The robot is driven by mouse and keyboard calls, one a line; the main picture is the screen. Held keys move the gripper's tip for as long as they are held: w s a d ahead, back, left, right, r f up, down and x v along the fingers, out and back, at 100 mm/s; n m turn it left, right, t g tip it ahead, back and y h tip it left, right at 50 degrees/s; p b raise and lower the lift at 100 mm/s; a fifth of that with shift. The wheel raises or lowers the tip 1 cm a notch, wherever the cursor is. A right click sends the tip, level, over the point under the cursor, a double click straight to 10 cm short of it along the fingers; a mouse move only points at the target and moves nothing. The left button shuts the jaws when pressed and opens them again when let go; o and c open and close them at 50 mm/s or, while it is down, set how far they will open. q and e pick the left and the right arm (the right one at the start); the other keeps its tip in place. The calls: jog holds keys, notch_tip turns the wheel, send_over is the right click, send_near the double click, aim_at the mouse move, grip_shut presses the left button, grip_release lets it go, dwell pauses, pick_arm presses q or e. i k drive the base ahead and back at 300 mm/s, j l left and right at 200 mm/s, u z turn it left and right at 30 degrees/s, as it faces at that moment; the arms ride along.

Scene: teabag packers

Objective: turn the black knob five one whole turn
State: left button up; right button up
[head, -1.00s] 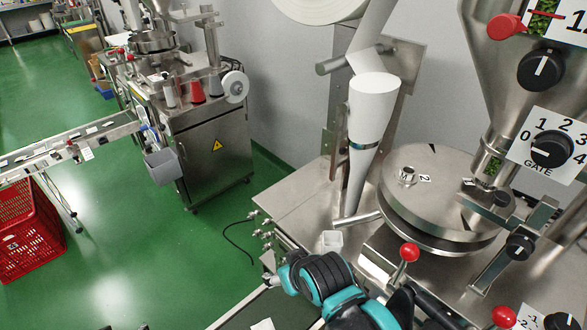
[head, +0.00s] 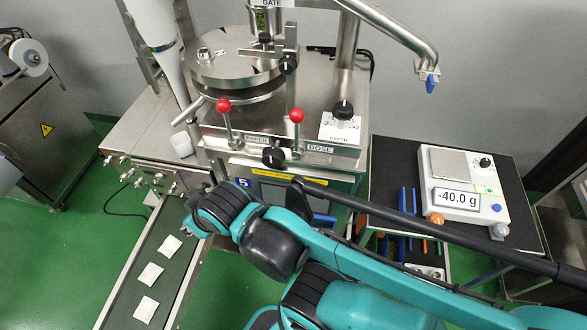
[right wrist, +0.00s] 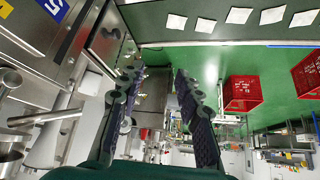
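A blue plate marked 5 (head: 243,183) is on the front of the steel machine, and it also shows, turned, in the right wrist view (right wrist: 52,10). A black knob (head: 273,157) sits just above and right of that plate in the head view. I cannot tell if it is knob five; my right arm hides part of the front below the plate. My right gripper (right wrist: 157,85) is open, with nothing between its two dark fingers, beyond the left end of the front panel. It is apart from that knob. My left gripper is not in view.
Two red-balled levers (head: 223,105) and a depth knob (head: 343,110) stand on the machine. A conveyor (head: 150,262) with several white teabags runs at lower left. A scale (head: 462,185) reading -40.0 g is on the right. Red crates (right wrist: 243,93) show in the wrist view.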

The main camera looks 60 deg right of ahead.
aim_at(273, 157)
jog(key=z, duration=1.75)
jog(key=k+l, duration=0.1)
jog(key=k, duration=0.5)
jog(key=k+l, duration=0.1)
jog(key=k, duration=0.45)
jog(key=l+u, duration=0.05)
